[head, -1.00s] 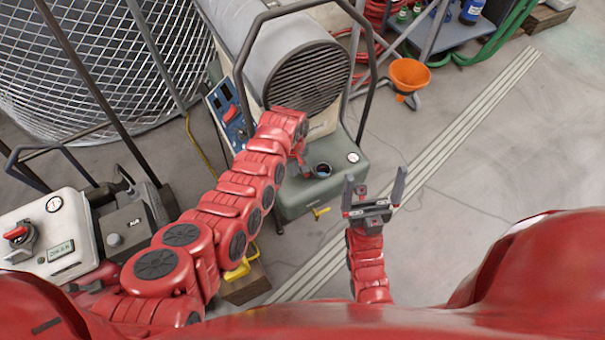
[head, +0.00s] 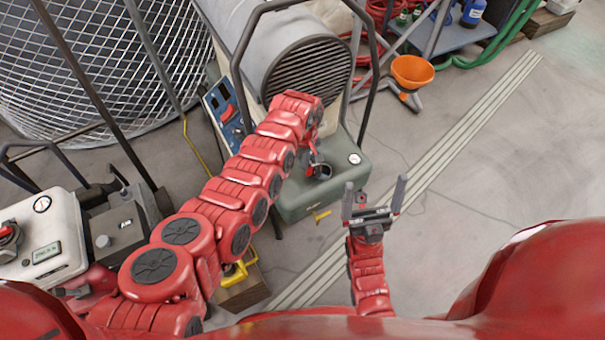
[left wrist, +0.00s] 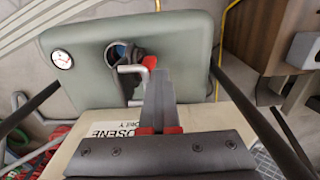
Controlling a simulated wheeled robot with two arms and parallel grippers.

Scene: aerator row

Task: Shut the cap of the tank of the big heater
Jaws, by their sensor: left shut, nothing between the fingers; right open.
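The big heater (head: 306,68) is a grey cylinder with a dark front grille, above a green tank (head: 346,186). The tank has a round filler opening (head: 323,171) with a dark inside; it also shows in the left wrist view (left wrist: 117,54). A pale bent bar (left wrist: 131,70), apparently part of the raised cap, stands beside the opening; the cap is mostly hidden by my gripper. My left gripper (left wrist: 159,78) is shut and empty, just beside the opening and the bar; whether it touches them is unclear. My right gripper (head: 372,197) is open and empty, in front of the tank.
A black tube frame (head: 238,80) surrounds the heater. A gauge (head: 355,158) sits on the tank top. A smaller pale unit (head: 45,240) stands at left. An orange funnel (head: 412,71) stands behind at right. The floor at right is clear.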

